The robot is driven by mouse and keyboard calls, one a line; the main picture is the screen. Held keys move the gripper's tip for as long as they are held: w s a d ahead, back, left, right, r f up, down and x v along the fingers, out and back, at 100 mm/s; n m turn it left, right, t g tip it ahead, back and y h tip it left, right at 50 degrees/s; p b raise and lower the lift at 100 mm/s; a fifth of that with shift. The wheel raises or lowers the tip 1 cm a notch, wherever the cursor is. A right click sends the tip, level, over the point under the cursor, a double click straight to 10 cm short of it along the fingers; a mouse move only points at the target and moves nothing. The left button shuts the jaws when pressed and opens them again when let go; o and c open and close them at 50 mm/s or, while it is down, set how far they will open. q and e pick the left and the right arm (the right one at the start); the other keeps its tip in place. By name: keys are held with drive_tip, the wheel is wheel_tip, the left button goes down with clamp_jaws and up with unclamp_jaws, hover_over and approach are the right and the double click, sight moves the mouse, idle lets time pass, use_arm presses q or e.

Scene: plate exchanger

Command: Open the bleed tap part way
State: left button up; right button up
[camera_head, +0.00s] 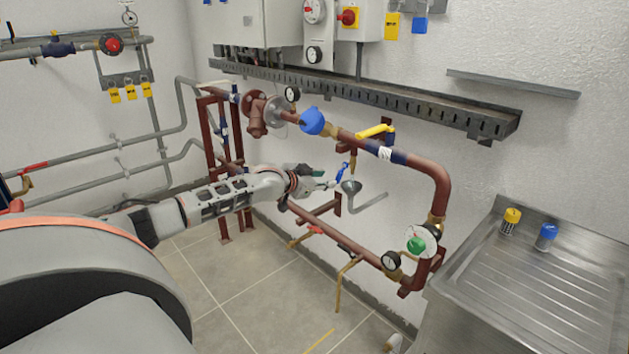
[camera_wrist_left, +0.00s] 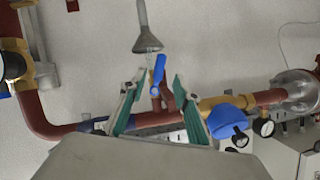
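The bleed tap has a blue lever (camera_head: 341,174) on a short branch below the red-brown pipe, just above a grey drain funnel (camera_head: 351,187). In the left wrist view the blue lever (camera_wrist_left: 158,70) lies between the fingertips, with the funnel (camera_wrist_left: 148,38) beyond it. My left gripper (camera_head: 322,177) reaches in from the left, close beside the lever; its fingers (camera_wrist_left: 155,90) are apart on either side of the lever. I see no clear contact. My right gripper is not in view.
A blue handwheel (camera_head: 313,121) and a yellow lever (camera_head: 375,131) sit on the pipe above my gripper. A steel sink (camera_head: 545,285) stands at the right. The floor in front is mostly clear.

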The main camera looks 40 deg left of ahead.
use_arm(q)
drive_tip(key=v, duration=0.5)
drive_tip(key=shift+s, duration=0.1)
drive_tip(key=shift+d, duration=0.1)
idle(0.5)
